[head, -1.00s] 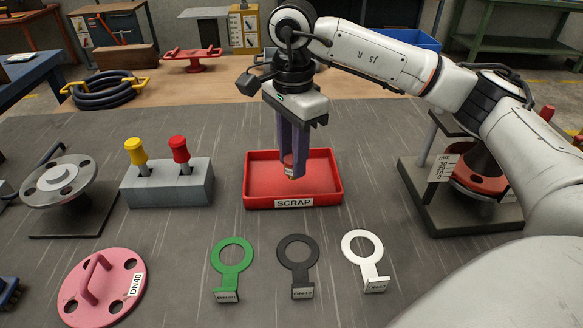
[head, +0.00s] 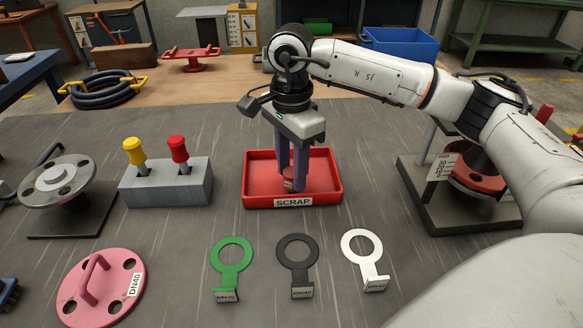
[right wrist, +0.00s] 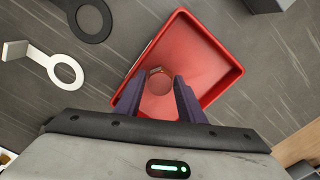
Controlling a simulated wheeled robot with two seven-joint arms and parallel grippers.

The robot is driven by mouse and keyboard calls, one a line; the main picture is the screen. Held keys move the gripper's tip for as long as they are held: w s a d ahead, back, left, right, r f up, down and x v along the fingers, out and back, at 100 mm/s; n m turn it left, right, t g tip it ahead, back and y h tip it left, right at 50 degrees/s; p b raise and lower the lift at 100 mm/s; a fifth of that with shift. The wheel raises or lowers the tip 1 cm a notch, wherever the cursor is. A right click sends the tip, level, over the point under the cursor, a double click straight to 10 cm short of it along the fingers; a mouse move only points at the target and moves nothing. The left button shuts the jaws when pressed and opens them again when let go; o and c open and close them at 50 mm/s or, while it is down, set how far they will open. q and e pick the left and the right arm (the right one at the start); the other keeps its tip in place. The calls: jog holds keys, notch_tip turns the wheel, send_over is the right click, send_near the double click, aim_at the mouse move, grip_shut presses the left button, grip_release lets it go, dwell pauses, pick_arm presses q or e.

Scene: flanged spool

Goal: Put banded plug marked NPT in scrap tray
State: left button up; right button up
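The banded plug (head: 289,183) is small and reddish with a pale band; any marking on it is too small to read. It is upright between the fingers of my right gripper (head: 291,187), low inside the red scrap tray (head: 250,190), labelled SCRAP. In the right wrist view the round plug (right wrist: 160,84) sits between the purple fingertips (right wrist: 160,80), which appear shut on it, over the tray floor (right wrist: 205,60). Whether the plug touches the floor is hard to tell. My left gripper is not in view.
A grey block (head: 165,185) with yellow and red handled plugs stands left of the tray. Green (head: 231,260), black (head: 298,262) and white (head: 363,255) ring tags lie in front. A pink DN40 flange (head: 100,287) is front left. A red-flanged spool (head: 475,180) stands right.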

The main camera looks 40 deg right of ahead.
aim_at(291, 172)
notch_tip(291, 172, up, 12)
dwell(0.4)
